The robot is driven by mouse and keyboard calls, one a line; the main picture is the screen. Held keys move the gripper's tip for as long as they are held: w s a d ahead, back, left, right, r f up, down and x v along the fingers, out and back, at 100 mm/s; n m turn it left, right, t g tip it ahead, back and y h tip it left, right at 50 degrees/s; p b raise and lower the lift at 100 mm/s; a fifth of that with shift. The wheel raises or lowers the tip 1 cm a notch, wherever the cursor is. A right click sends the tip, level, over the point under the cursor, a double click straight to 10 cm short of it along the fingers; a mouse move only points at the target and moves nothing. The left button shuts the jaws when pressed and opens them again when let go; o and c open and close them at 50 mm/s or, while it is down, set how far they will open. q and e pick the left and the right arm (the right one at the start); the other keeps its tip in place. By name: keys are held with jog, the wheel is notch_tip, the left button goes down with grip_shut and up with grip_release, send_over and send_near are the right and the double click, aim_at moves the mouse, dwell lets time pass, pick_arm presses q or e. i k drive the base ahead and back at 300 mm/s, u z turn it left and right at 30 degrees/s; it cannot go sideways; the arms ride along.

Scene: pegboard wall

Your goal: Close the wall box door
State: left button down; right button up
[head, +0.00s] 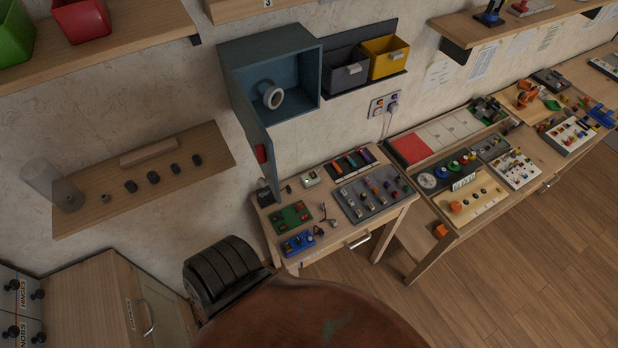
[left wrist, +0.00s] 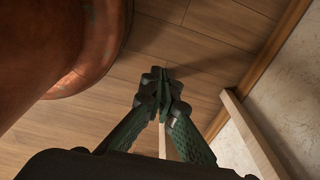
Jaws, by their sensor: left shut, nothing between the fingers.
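The wall box (head: 303,81) is a blue-grey open-fronted box on the wall in the head view, left of the bins. Its door (head: 250,121) stands open, swung out from the box's left side and seen at a steep angle. A small red handle (head: 260,153) sits on the door near its lower end. A white ring-shaped part (head: 273,97) is inside the box. My left gripper (left wrist: 164,80) is shut and empty in the left wrist view, above wooden floor, with no door or box in that view. My right gripper is not in view.
A grey bin (head: 347,73) and a yellow bin (head: 386,58) hang right of the box. A small table (head: 326,238) with electronic parts stands below the door. A wall shelf (head: 96,217) with black knobs is to the left.

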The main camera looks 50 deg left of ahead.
aim_at(256, 133)
jog(key=z, duration=1.5)
jog(key=i, duration=0.65)
jog(key=u, duration=3.05)
